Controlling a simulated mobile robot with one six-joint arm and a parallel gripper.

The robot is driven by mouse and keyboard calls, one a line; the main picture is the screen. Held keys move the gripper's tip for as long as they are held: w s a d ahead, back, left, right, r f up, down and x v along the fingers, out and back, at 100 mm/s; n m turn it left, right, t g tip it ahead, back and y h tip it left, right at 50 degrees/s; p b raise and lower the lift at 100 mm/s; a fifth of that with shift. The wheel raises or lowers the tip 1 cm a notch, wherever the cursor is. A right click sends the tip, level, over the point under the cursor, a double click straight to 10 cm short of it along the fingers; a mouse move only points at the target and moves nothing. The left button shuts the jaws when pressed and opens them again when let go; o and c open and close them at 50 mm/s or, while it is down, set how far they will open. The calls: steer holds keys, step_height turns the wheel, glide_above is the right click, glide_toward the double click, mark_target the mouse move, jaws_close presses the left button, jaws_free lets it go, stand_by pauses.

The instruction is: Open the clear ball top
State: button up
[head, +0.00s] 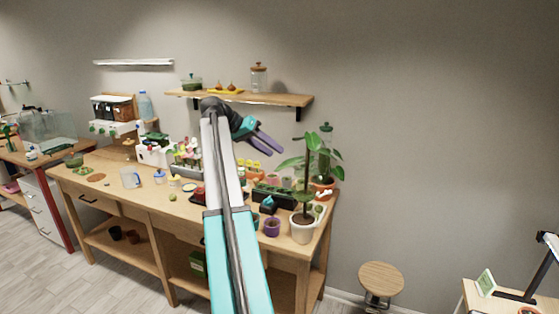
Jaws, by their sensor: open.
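My gripper (275,151) is raised above the workbench, in front of the wall below the shelf. Its two purple fingers are apart and hold nothing. I cannot pick out a clear ball top with certainty. A tall greenish glass vessel (326,133) with a knob on top stands at the bench's right end, partly hidden by a leafy plant. It is to the right of my gripper. A clear glass jar (259,79) with a brown lid stands on the shelf, above my gripper. A low green-lidded glass jar (192,83) is also on the shelf.
The wooden bench (107,172) is crowded with pots and small items. A leafy plant in a white pot (302,228) stands at its right front. The wall shelf (300,100) is above my gripper. A round stool (381,279) stands on the floor to the right.

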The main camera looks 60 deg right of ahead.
steer(key=shift+b+v, duration=0.3)
steer(key=shift+v, duration=1.25)
